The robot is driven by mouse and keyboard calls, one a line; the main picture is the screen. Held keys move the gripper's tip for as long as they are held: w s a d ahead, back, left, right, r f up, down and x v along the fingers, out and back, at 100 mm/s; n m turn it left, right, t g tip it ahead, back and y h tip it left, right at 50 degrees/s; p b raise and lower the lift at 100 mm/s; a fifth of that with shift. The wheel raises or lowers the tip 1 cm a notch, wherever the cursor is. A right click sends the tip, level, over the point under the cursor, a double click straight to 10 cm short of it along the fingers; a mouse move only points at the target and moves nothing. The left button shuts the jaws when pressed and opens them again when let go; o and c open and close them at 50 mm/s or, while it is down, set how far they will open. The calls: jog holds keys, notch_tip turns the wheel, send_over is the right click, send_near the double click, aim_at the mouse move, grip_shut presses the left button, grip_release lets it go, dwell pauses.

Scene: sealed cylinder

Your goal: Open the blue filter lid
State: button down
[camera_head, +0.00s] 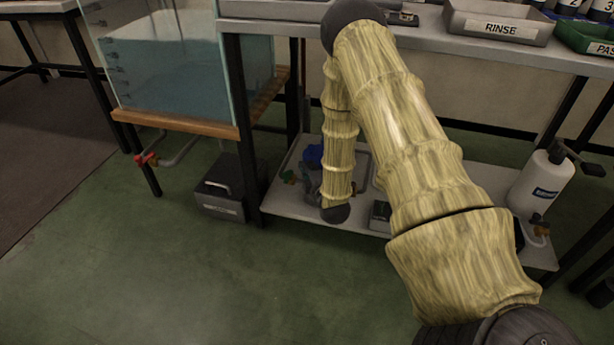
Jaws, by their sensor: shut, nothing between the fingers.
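A blue part (312,154), likely the filter lid, shows on the lower shelf just left of my forearm. It sits above a grey body that my forearm partly covers. Whether the lid is open or closed cannot be made out. My arm reaches up from the lower right, bends at the dark elbow by the bench top, and comes down in front of the filter. The forearm ends in a dark joint low over the shelf's front. My gripper's fingers are not visible; the arm hides whatever lies behind that joint.
The lower shelf (285,205) lies under a metal bench with a RINSE tray (497,24). A white bottle (541,182) stands at the shelf's right. A water tank (175,65), a red-handled valve (146,160) and a black box (222,190) are at left. The green floor in front is clear.

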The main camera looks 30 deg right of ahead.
aim_at(307, 154)
jog(key=w+d+b, duration=0.1)
jog(key=w, duration=0.1)
jog(key=w+d+b, duration=0.1)
jog(key=w, duration=0.1)
jog(key=w+d+f+b, duration=0.1)
jog(key=w, duration=0.1)
jog(key=shift+w+d+f+b, duration=0.1)
jog(key=shift+w+d+b, duration=0.1)
jog(key=shift+b, duration=0.1)
jog(key=shift+w+d, duration=0.3)
jog(key=shift+d, duration=0.2)
